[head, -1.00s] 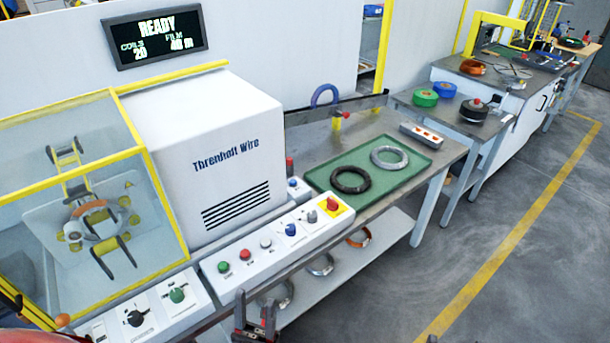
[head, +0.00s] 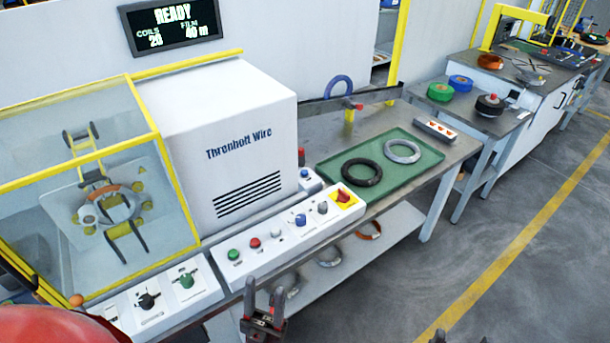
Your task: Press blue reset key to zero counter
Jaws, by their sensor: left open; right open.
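Two blue controls show in the head view. One is a blue knob (head: 300,220) on the long white control panel, and the other is a blue button (head: 305,174) on a small box behind the panel. I cannot read which is labelled reset. My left gripper (head: 264,302) is open and empty, in front of the panel and below both blue controls. My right gripper (head: 461,339) is open, with only its fingertips showing at the bottom edge.
The panel also has a green button (head: 233,254), a red button (head: 255,243) and a red stop button on yellow (head: 344,196). A yellow-framed clear guard (head: 80,125) stands left. A green tray (head: 440,163) with two coils lies behind right. Open floor is at right.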

